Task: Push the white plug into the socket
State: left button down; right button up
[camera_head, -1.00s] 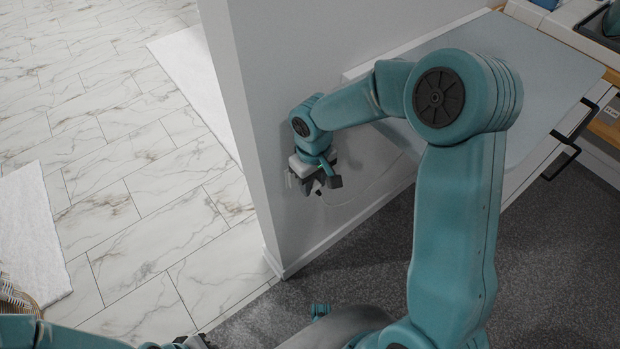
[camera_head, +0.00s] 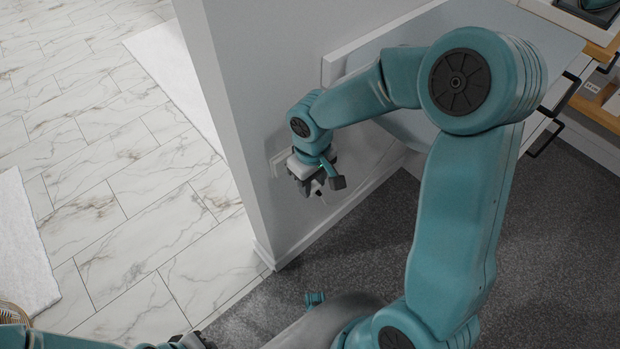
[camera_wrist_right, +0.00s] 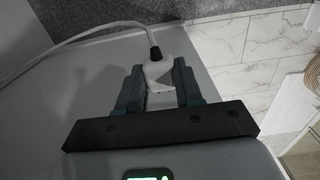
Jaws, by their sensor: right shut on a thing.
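The white plug (camera_wrist_right: 157,72) shows in the right wrist view between the two fingers of my right gripper (camera_wrist_right: 158,88), which is shut on it. Its dark strain relief and white cable lead away toward the upper left. In the head view my right gripper (camera_head: 314,183) is close to the grey wall, and the plug is mostly hidden by it. A pale plate (camera_head: 278,164), seemingly the socket, is on the wall just left of the gripper; its holes cannot be seen. My left gripper (camera_head: 190,342) is only partly visible at the bottom edge, and its jaws are unclear.
The grey wall (camera_head: 238,110) ends at a corner left of my right arm. A cabinet with dark handles (camera_head: 548,135) and a pale top stands at the right. Dark carpet (camera_head: 400,235) and marble tiles (camera_head: 130,200) are clear floor.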

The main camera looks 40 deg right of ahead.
jog(key=shift+w, duration=0.1)
jog(key=shift+w+a, duration=0.15)
jog(key=shift+w, duration=1.05)
jog(key=shift+w+a+r+p, duration=0.1)
jog(key=shift+w+p, duration=0.4)
jog(key=shift+w, duration=1.1)
dwell(1.0)
jog(key=shift+s, duration=0.15)
jog(key=shift+s+b, duration=0.35)
jog(key=shift+s, duration=0.65)
jog(key=shift+w, duration=1.15)
dwell(1.0)
jog(key=o, duration=1)
jog(key=shift+o, duration=0.6)
